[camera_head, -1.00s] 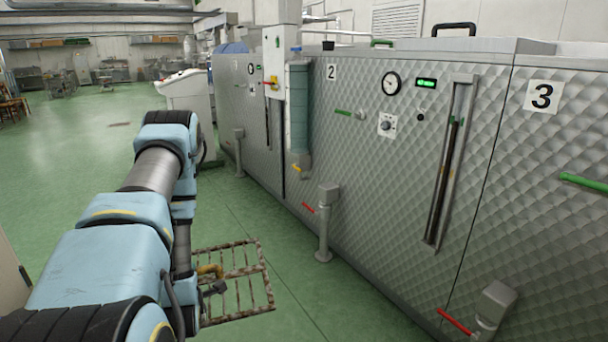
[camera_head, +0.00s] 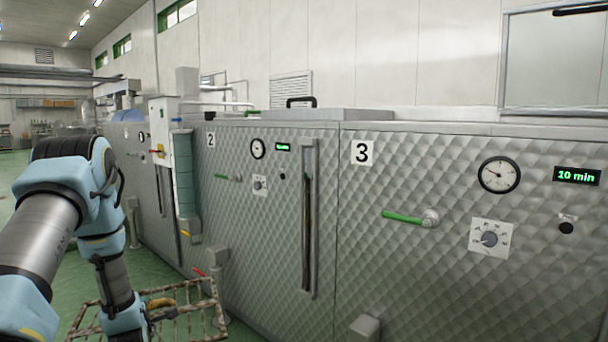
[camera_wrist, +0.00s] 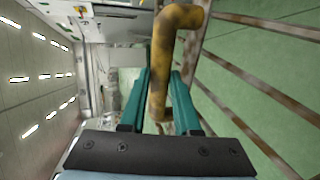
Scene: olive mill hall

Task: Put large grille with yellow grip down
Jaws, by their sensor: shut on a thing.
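The large grille (camera_head: 207,304), a rusty metal frame with bars, shows at the lower left of the head view, its lower part cut off by the picture edge. Its yellow grip (camera_wrist: 180,17) is a worn, bent bar rising from it. My gripper (camera_wrist: 160,82) has its two teal fingers shut on this grip in the wrist view. The grille's bars run along the right of the wrist view, with green floor behind them. In the head view my arm partly hides the grille. I cannot tell how high it is above the floor.
A long row of quilted steel machines marked 2 and 3 (camera_head: 430,230) fills the right, with green levers (camera_head: 402,217) and dials sticking out. A short grey post (camera_head: 218,265) stands near the grille. Green floor (camera_head: 150,268) shows between my arm and the machines.

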